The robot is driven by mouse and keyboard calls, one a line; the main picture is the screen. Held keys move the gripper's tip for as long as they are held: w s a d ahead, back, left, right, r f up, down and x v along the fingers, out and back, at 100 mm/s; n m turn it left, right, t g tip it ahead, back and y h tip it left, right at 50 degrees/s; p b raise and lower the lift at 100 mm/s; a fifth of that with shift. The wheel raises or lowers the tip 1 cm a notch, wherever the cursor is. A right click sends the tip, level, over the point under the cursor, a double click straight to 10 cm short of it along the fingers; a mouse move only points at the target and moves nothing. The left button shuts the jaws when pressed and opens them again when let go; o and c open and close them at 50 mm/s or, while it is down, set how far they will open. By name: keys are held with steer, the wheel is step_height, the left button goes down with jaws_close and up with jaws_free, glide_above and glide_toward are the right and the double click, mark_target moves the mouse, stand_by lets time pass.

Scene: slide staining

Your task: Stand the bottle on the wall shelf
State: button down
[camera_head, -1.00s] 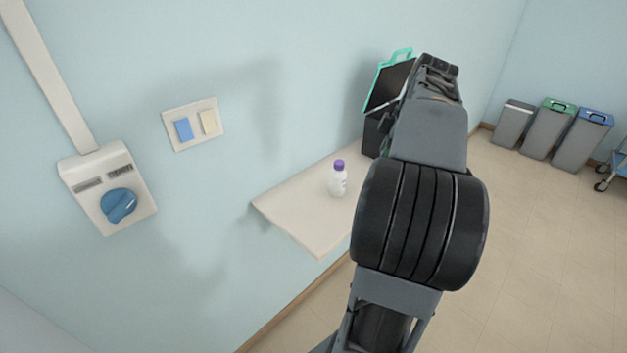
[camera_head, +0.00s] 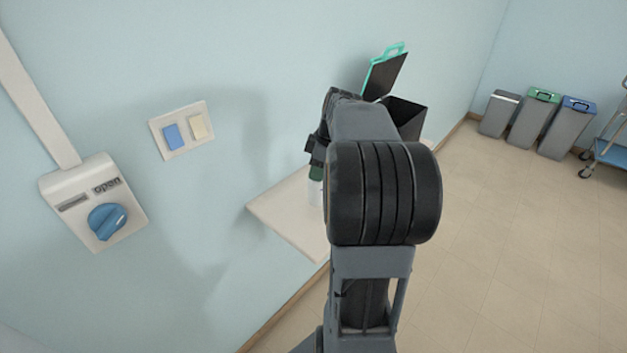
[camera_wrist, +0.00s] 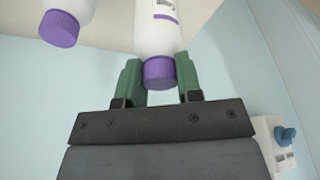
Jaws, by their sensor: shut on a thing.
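My gripper (camera_wrist: 155,80) has green fingers closed on the upper part of a white bottle (camera_wrist: 158,32) with a purple cap, in the wrist view. A second, similar white bottle with a purple cap (camera_wrist: 60,28) is to its left in that view, apart from the fingers. The pale wall shelf (camera_head: 283,222) juts from the wall in the head view. My arm covers much of the shelf there; a green finger and a bit of white show at its left side. I cannot tell whether the held bottle touches the shelf.
A dark bin with a raised teal-edged lid (camera_head: 385,72) is just beyond my arm. A wall box with a blue knob (camera_head: 107,222) and a switch plate (camera_head: 182,130) are at left. Several grey bins (camera_head: 535,122) and a cart (camera_head: 608,150) stand far right. The shelf's near left part is clear.

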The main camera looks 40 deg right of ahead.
mark_target(315, 189)
steer(key=shift+w+a+f, duration=0.2)
steer(key=shift+f, duration=0.15)
steer(key=x, duration=0.3)
steer(key=shift+d+f, duration=0.1)
steer(key=shift+f, duration=0.35)
steer(key=shift+f, duration=0.15)
steer(key=c, duration=0.8)
jaws_free()
